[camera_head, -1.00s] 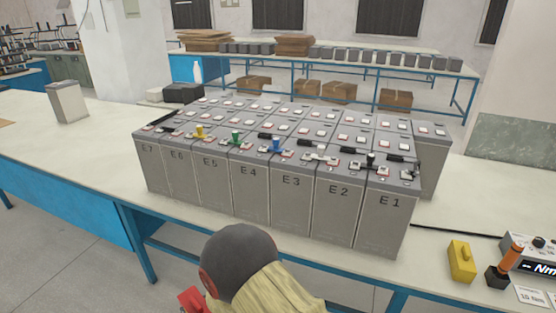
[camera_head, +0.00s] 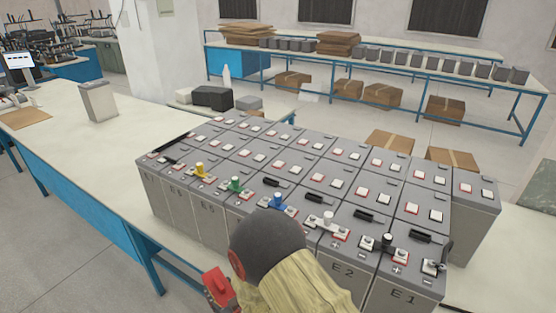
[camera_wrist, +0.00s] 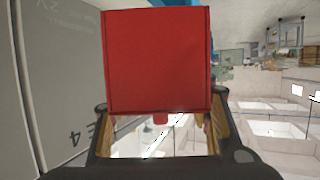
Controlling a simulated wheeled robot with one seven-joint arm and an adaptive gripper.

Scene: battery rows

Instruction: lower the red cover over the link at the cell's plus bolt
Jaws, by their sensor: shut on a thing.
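The red cover (camera_wrist: 158,60) is a boxy piece that fills the upper middle of the wrist view. My gripper (camera_wrist: 160,122) is shut on it, with a finger at each side of its lower edge. In the head view the red cover (camera_head: 220,290) shows low in front of the battery row, partly behind my arm. Cell E1 (camera_head: 405,296) and cell E2 (camera_head: 345,272) show at the near right. A link with a black knob (camera_head: 386,242) spans their tops. Another link with a white knob (camera_head: 328,219) lies left of it. Which plus bolt is meant, I cannot tell.
Yellow (camera_head: 199,171), green (camera_head: 235,186) and blue (camera_head: 277,203) knobs stand along the front row of tops. A grey cell face (camera_wrist: 45,90) is close at the left in the wrist view. The bench (camera_head: 90,150) is mostly clear at the left.

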